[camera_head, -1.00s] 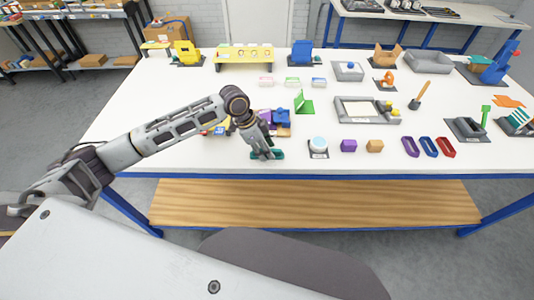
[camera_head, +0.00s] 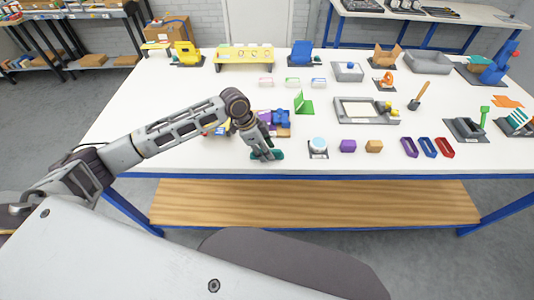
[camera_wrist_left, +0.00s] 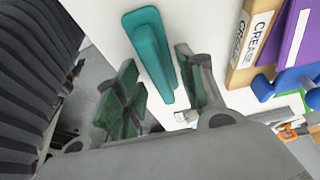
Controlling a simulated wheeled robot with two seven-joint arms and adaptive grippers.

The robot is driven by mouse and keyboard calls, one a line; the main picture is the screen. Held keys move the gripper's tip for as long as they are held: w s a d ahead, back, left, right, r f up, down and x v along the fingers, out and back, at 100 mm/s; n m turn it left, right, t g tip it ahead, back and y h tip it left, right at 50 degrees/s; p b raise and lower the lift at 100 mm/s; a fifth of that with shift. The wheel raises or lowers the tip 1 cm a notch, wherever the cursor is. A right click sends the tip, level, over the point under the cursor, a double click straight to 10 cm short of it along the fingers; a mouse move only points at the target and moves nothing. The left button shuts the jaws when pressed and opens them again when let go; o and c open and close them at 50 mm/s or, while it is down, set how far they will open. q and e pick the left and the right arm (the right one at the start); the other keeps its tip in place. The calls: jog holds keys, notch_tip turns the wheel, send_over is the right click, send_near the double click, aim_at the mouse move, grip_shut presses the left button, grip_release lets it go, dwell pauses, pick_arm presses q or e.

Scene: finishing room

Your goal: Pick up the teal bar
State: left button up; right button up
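The teal bar (camera_wrist_left: 150,45) lies on the white table top near its front edge, left of centre in the head view, where its end (camera_head: 277,155) shows beside my gripper. My left gripper (camera_head: 262,154) points down at the bar, close above the table. In the left wrist view its two green-padded fingers (camera_wrist_left: 160,92) stand apart on either side of the bar's near end, with gaps visible beside the bar. Whether the fingertips reach down to the bar's level is hard to tell. My right gripper is not in view.
Purple and blue pieces and a wooden block with lettering (camera_wrist_left: 250,40) sit close behind the gripper. The table's front edge is close.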

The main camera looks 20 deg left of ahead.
pick_arm(q)
jog(key=shift+c, duration=0.3)
jog(key=c, duration=0.7)
jog(key=shift+r+b, duration=0.1)
jog(key=shift+b, duration=0.25)
jog(key=shift+r, duration=0.25)
notch_tip(320, 180, up, 10)
jog(key=shift+f, duration=0.15)
dwell(0.4)
